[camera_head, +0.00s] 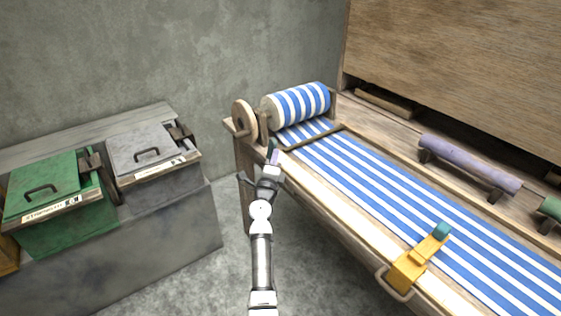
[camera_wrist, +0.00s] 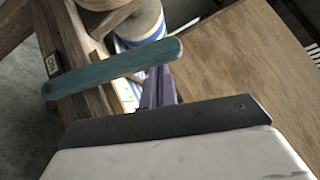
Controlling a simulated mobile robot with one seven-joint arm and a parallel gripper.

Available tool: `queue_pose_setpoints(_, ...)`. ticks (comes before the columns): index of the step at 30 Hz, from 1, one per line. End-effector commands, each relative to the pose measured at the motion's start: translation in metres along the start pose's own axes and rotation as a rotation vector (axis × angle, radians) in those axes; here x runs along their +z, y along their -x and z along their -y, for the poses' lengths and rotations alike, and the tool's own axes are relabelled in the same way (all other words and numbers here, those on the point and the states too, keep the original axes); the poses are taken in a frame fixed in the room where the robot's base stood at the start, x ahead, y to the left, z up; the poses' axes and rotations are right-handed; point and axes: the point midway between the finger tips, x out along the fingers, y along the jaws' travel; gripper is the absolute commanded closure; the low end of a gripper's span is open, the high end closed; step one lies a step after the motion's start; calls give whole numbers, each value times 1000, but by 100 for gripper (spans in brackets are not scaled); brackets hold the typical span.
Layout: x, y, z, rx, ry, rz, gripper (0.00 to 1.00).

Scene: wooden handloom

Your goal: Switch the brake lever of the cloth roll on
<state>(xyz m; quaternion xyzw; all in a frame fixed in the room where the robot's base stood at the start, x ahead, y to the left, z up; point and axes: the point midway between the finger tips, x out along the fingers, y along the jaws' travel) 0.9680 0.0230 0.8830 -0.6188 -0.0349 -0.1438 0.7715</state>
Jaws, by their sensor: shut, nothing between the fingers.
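The cloth roll (camera_head: 300,103), wound with blue and white striped cloth, sits at the loom's far left end; part of it shows in the wrist view (camera_wrist: 145,25). In the head view the lever is a small teal bit by my fingers. My gripper (camera_head: 274,156) is shut and empty at the loom's left front corner. Its purple fingers (camera_wrist: 158,88) end close to the lever's right part; I cannot tell whether they touch.
A wooden wheel (camera_head: 243,116) stands left of the roll. A yellow bracket with a teal knob (camera_head: 418,260) sits on the front beam. A purple roller (camera_head: 468,163) lies at the back.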

Motion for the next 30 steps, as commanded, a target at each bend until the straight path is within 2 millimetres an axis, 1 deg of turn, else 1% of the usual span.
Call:
queue_pose_setpoints(1,5,-4,3,0,0,1,100)
queue_pose_setpoints(6,20,-19,3,-2,-2,1,100)
queue_pose_setpoints(12,37,-36,-1,-1,-1,1,100)
queue_pose_setpoints(16,45,-45,-3,-2,-2,0,100)
queue_pose_setpoints(21,52,-52,-6,-1,-2,0,100)
queue_pose_setpoints(30,58,-58,-5,-2,-2,3,100)
